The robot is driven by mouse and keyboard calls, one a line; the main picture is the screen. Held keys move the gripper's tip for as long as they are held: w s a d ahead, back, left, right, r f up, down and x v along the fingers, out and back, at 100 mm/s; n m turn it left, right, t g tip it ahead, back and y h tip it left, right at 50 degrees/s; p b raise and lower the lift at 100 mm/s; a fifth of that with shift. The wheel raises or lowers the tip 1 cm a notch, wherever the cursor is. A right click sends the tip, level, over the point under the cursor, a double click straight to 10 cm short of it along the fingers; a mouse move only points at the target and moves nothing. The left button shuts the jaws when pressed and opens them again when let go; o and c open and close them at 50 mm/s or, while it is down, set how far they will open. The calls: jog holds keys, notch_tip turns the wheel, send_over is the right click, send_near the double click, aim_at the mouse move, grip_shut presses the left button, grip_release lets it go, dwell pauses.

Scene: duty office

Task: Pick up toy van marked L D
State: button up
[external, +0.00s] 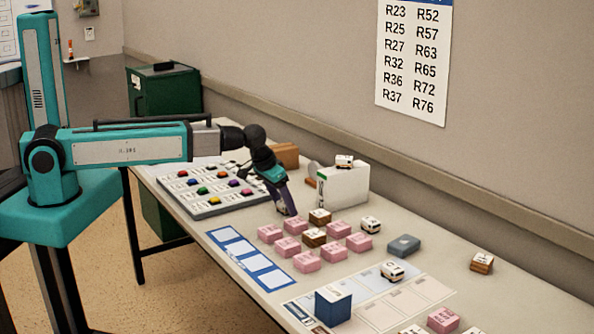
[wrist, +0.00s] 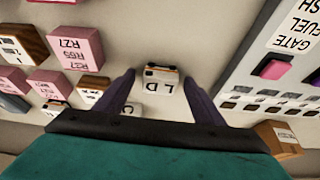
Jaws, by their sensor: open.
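The toy van marked L D (wrist: 160,79) shows in the wrist view, white with a dark and orange end and its letters facing the camera. It lies between the two fingers of my gripper (wrist: 160,76), which are apart with visible gaps on both sides of it. I cannot tell how far below the fingertips it is. In the external view my gripper (external: 287,211) points down between the button board and the pink blocks. The van marked L D cannot be made out there.
Pink blocks (wrist: 76,48) and brown blocks (external: 313,238) stand to one side, the button board (external: 200,208) to the other. A white box (external: 345,187) with another van (external: 344,161) on top stands behind. More vans (external: 392,271) and a blue box (external: 333,307) stand farther right.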

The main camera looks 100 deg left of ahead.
aim_at(281, 203)
dwell(0.4)
jog(key=c, duration=1.1)
jog(key=shift+r, duration=0.2)
jog(key=shift+r+b, duration=0.65)
jog(key=shift+r, duration=0.75)
jog(key=shift+s+d+r, duration=0.15)
jog(key=shift+s, duration=0.1)
jog(key=shift+s+d+r+b, duration=0.1)
jog(key=shift+s+d+b, duration=0.1)
jog(key=shift+s+d, duration=0.35)
jog(key=shift+s+d+r+b, duration=0.1)
jog(key=shift+s+d+b, duration=0.15)
jog(key=shift+s, duration=0.55)
jog(key=shift+s+d+b, duration=0.15)
jog(key=shift+s+d, duration=0.25)
jog(key=shift+s, duration=0.25)
jog(key=shift+s+f+b, duration=0.1)
jog(key=shift+b, duration=0.8)
jog(key=b, duration=0.3)
jog(key=shift+f, duration=0.1)
